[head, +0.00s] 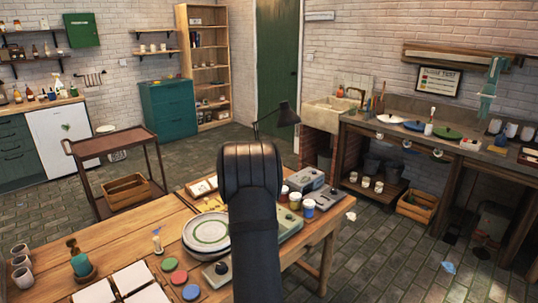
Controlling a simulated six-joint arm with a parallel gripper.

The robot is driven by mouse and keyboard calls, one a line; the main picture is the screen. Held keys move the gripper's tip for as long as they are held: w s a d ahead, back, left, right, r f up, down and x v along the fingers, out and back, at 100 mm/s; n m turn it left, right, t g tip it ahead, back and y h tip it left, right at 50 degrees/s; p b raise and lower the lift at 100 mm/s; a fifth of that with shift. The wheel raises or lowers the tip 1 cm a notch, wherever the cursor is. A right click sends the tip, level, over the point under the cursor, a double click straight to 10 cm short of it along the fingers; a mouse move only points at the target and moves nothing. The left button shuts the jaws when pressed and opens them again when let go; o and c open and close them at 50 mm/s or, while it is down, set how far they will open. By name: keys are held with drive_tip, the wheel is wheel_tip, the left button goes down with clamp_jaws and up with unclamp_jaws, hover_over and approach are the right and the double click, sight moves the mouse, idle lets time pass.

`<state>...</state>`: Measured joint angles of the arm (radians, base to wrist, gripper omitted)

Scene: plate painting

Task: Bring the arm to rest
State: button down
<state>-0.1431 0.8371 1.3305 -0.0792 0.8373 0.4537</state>
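My dark arm rises from the bottom centre of the head view and ends in a broad, rounded, ribbed black part above the wooden table (128,246). I see no gripper fingers, so my gripper is out of view or hidden by the arm. Plates with a green ring (208,232) are stacked just left of the arm, partly behind it. Whether the arm touches anything on the table cannot be told from this view.
Paint jars (308,208) and grey boxes (312,178) stand right of the arm. Colored discs (179,277), white tiles (131,277), a teal bottle (79,260) and cups (20,263) lie left. A black lamp (285,115) stands behind. A brown cart (111,143) is at back left.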

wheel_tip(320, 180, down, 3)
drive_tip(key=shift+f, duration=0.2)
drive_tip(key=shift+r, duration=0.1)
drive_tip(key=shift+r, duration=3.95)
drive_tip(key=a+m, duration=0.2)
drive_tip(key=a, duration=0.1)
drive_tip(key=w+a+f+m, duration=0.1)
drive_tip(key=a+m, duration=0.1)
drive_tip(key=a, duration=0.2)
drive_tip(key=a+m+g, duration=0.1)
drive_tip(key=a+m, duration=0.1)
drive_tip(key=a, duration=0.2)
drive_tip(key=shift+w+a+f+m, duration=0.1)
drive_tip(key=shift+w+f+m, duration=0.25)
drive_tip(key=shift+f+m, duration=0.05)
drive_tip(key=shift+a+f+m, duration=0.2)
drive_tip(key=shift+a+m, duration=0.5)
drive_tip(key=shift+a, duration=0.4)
